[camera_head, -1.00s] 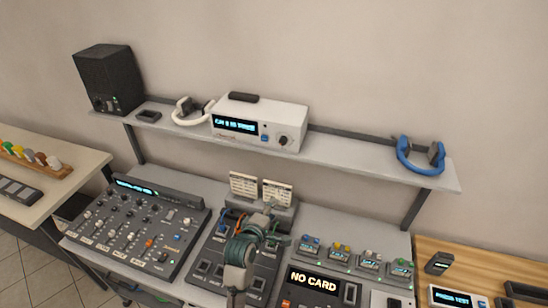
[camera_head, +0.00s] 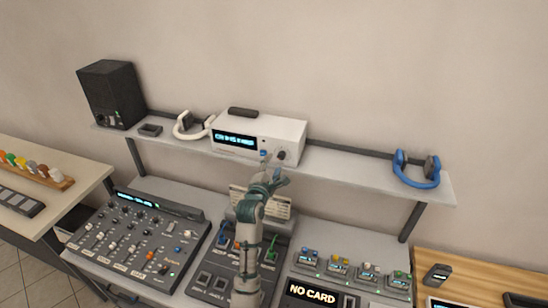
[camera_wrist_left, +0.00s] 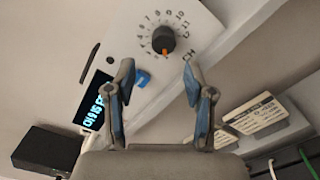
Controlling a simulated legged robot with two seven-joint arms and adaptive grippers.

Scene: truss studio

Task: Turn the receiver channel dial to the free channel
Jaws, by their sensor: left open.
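The white receiver (camera_head: 292,128) stands on the wall shelf with a lit blue display on its front; I cannot read all of its text. Its dark channel dial (camera_head: 281,155) is at the right of the front. In the left wrist view the dial (camera_wrist_left: 163,39) sits in a ring of numbers near a "CH" mark, and its orange pointer mark faces down in the picture. My left gripper (camera_head: 272,175) is just below and in front of the dial. In the left wrist view its two fingers (camera_wrist_left: 158,78) are apart, empty and short of the dial. My right gripper is out of view.
A blue button (camera_wrist_left: 142,78) is close to one finger. White headphones (camera_head: 184,127) and a black speaker (camera_head: 110,94) stand left on the shelf (camera_head: 345,172); blue headphones (camera_head: 417,170) are right. Below are a mixer (camera_head: 135,240), a patch panel and printed cards (camera_wrist_left: 262,112).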

